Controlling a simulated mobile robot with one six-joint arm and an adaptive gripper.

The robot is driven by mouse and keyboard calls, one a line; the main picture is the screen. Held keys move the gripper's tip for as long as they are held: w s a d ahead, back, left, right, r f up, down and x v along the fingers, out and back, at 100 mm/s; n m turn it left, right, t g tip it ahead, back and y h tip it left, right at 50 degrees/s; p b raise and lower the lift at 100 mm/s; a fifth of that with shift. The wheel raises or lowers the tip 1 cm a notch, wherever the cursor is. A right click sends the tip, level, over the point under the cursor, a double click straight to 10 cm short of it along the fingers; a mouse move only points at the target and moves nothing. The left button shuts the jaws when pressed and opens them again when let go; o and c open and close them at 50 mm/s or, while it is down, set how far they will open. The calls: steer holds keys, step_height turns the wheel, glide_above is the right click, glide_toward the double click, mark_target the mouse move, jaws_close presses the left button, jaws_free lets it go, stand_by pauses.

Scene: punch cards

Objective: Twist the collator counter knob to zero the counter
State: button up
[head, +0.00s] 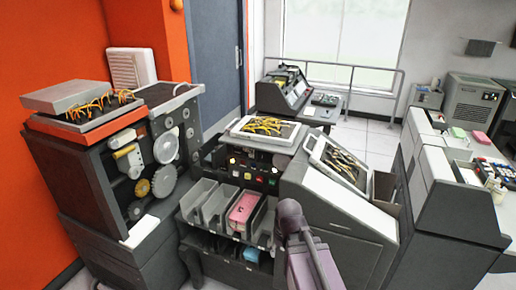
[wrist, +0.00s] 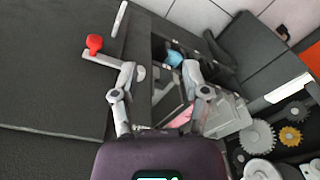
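My gripper (wrist: 160,76) shows in the wrist view with its two fingers spread apart and nothing between them. A red knob (wrist: 94,43) on a pale grey bar (wrist: 104,57) is just left of the left fingertip, on a dark surface; I cannot tell if this is the counter knob. In the head view the collator (head: 215,215) stands at centre, with grey card pockets and a button panel (head: 250,170) above them. No counter or its knob can be made out there. My gripper's fingers are not visible in the head view.
Pink cards (head: 244,208) fill one pocket. A machine with gears and discs (head: 150,165) stands at the left; its gears (wrist: 257,136) show in the wrist view. A sloped cabinet (head: 340,205) is close on the right. Free floor (head: 372,132) lies behind.

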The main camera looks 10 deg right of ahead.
steer(key=w+a+r+t+y+b, duration=0.1)
steer(key=w+a+r+t+y, duration=0.2)
steer(key=w, duration=0.5)
steer(key=w+a+r+t+b, duration=0.25)
steer(key=w+a+t, duration=0.25)
steer(key=w, duration=0.3)
steer(key=w+a+r+t+y+b, duration=0.1)
steer(key=w+a+r+t+y, duration=0.15)
steer(key=w+a+t, duration=0.4)
steer(key=w+d+r+m+t+h+b, duration=0.2)
steer(key=w+d+r+m+t+h, duration=0.15)
steer(key=w+r+m+h, duration=0.35)
steer(key=m+g+h+b, duration=0.2)
steer(key=m+g+h, duration=0.1)
steer(key=m+h, duration=0.55)
glide_toward(262, 158)
steer(key=shift+w+d+r, duration=0.2)
steer(key=shift+w+d, duration=0.15)
steer(key=shift+d, duration=0.05)
steer(key=shift+w, duration=0.1)
steer(key=shift+x, duration=4.8)
steer(key=shift+f, duration=0.1)
